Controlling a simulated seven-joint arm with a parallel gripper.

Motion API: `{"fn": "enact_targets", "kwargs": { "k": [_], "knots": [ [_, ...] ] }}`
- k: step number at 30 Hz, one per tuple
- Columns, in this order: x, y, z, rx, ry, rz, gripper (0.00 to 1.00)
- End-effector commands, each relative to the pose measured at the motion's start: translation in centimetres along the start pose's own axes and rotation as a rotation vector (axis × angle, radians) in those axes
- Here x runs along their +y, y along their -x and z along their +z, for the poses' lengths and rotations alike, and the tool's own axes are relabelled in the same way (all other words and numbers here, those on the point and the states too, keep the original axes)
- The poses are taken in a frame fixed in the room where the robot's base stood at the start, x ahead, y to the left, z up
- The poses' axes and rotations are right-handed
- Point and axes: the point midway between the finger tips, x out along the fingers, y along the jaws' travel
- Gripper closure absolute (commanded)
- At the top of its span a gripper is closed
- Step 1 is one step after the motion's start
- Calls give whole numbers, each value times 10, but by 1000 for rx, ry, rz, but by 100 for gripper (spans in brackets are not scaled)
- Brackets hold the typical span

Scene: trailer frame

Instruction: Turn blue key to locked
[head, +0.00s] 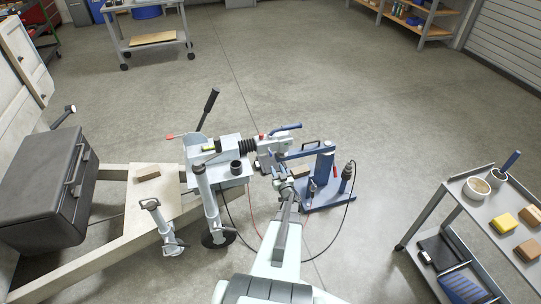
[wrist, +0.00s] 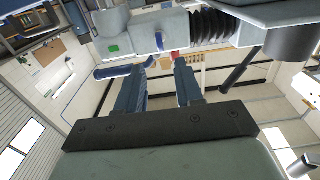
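My gripper (head: 281,172) is at the trailer coupling (head: 262,146), low beside its front end. In the wrist view my gripper (wrist: 158,78) has its two blue-grey fingers spread apart, with nothing seen between them. The pale grey coupling body (wrist: 140,35), with a small green mark, lies just beyond the fingertips. A blue curved bar (wrist: 118,70) shows left of the fingers. A small red part (wrist: 178,62) shows by the right fingertip. I cannot make out a separate blue key for certain; it may be small or hidden by my arm and the coupling.
A blue stand (head: 323,172) with a cable stands right of the coupling. The pale trailer frame (head: 110,240) carries a dark box (head: 50,195) at left. A grey cart (head: 451,192) with bowls and sponges is at right.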

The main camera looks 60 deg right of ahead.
Motion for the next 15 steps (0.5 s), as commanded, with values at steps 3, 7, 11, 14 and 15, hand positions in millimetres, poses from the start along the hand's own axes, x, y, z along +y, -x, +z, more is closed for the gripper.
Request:
{"fn": "enact_targets", "kwargs": {
  "k": [3,7,11,14,15],
  "knots": [
    [1,-23,2,0,1,0,64],
    [1,-46,2,1,1,0,64],
    [1,-70,1,0,1,0,64],
    [1,-85,2,0,1,1,64],
    [1,-90,2,-1,1,1,64]
  ]
}}
